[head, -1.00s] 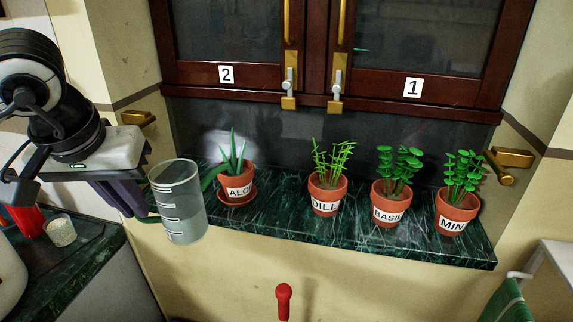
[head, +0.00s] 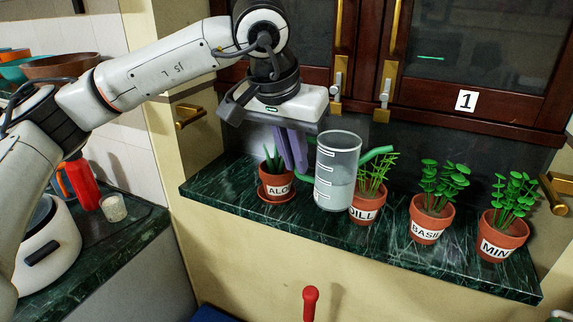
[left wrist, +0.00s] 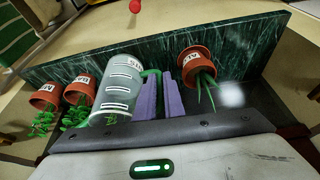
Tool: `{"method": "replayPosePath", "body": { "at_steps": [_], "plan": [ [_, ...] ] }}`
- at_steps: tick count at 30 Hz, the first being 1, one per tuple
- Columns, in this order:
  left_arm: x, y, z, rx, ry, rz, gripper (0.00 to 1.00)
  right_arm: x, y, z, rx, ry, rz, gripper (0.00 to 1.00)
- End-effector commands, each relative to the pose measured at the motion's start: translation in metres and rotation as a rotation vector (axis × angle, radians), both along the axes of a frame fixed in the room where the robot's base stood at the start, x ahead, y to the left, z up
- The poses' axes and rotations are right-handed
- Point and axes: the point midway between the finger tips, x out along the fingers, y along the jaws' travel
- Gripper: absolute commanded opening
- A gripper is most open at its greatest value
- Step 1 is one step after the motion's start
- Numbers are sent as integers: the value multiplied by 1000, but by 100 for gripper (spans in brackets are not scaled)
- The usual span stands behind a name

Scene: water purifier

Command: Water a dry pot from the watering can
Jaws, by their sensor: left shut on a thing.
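My left gripper (head: 292,150) is shut on the watering can (head: 336,170), a clear, marked jug with a green handle and a green spout. The can is about upright, with water in its lower part. It is in front of the shelf, between the aloe pot (head: 275,187) and the dill pot (head: 365,207), hiding part of the dill pot. Its spout (head: 378,153) points right, across the dill leaves. The basil pot (head: 428,230) and mint pot (head: 497,240) stand further right. The left wrist view shows the can (left wrist: 118,88) beside my purple fingers (left wrist: 159,95). Soil dryness cannot be told.
The pots stand on a green marble shelf (head: 230,195) below dark wooden cabinet doors (head: 480,75). A red-tipped handle (head: 310,300) sticks up in front. A left counter holds a red bottle (head: 82,183) and a small glass (head: 113,208).

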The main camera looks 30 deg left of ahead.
Motion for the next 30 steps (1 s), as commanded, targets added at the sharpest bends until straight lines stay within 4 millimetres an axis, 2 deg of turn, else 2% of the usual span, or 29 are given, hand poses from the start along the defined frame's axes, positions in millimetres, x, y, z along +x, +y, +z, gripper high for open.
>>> {"method": "replayPosePath", "body": {
  "at_steps": [1, 10, 14, 21, 25, 30],
  "plan": [
    [7, 17, 13, -5, -5, 22, 0, 0, 0, 4, 0, 0, 0, 77],
    [26, 113, 63, -5, -5, 90, 0, 0, 0, 14, 0, -1, 0, 77],
    [25, 158, 82, -5, -7, 120, 0, 0, 0, 19, 0, -1, 0, 77],
    [10, 235, 110, -5, -7, 161, 0, 0, 0, 27, 0, -1, 0, 77],
    [0, 265, 118, -2, -6, 173, 0, 0, 0, 29, 0, -1, 0, 77],
    [-8, 285, 123, -1, -6, 180, 0, 0, 0, 31, 1, -1, -1, 77]
  ]
}}
